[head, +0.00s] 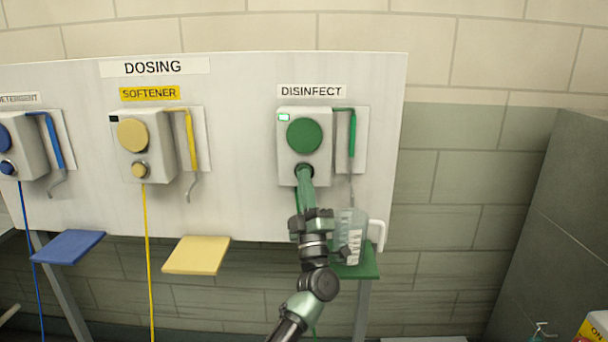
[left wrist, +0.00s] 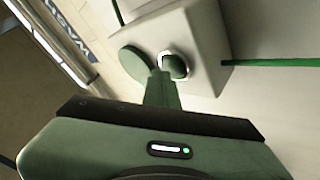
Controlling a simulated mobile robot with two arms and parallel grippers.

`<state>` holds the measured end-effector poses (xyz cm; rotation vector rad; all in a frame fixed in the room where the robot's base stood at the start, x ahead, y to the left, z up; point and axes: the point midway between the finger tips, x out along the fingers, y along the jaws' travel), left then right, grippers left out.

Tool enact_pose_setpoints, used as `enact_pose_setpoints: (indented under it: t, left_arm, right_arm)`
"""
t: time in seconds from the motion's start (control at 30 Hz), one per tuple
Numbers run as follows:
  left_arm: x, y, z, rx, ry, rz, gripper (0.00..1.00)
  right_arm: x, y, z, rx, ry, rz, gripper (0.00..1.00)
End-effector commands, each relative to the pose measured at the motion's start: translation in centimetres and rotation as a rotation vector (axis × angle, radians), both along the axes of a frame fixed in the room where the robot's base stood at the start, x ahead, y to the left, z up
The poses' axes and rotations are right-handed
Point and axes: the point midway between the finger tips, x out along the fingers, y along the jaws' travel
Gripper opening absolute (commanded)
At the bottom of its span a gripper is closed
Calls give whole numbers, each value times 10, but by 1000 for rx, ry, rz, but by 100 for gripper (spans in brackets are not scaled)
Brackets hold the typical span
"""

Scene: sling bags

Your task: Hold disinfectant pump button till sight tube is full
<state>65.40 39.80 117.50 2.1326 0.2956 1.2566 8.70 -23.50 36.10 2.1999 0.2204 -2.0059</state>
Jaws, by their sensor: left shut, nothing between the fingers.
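The DISINFECT pump (head: 290,150) is a pale wall box with a large green knob (head: 304,135) and a lit green indicator (head: 283,117). Its small green button (left wrist: 177,66) sits in a bright ring in the left wrist view. My left gripper (head: 304,172) is shut and empty, its tip at the button and hiding most of it in the head view. In the wrist view the fingers (left wrist: 160,78) overlap the button's edge; I cannot tell how far it is pressed. The green tube (head: 351,135) stands right of the box; its fill level is unclear. My right gripper is not in view.
A clear jug (head: 350,222) with a white handle stands on a green shelf (head: 368,262) below the tube, partly behind my left arm. The yellow SOFTENER pump (head: 139,150) and a blue pump (head: 22,145) are to the left, with shelves below.

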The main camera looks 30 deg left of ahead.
Motion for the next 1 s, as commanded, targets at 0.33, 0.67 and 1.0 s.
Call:
enact_pose_setpoints:
  t: [0.33,0.67,1.0]
  left_arm:
    - [0,0,0,0,0,0,0]
    - [0,0,0,0,1,-1,0]
    - [-10,-6,1,-1,2,-1,0]
  right_arm:
    - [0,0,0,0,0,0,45]
    - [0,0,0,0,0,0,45]
    - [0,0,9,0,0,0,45]
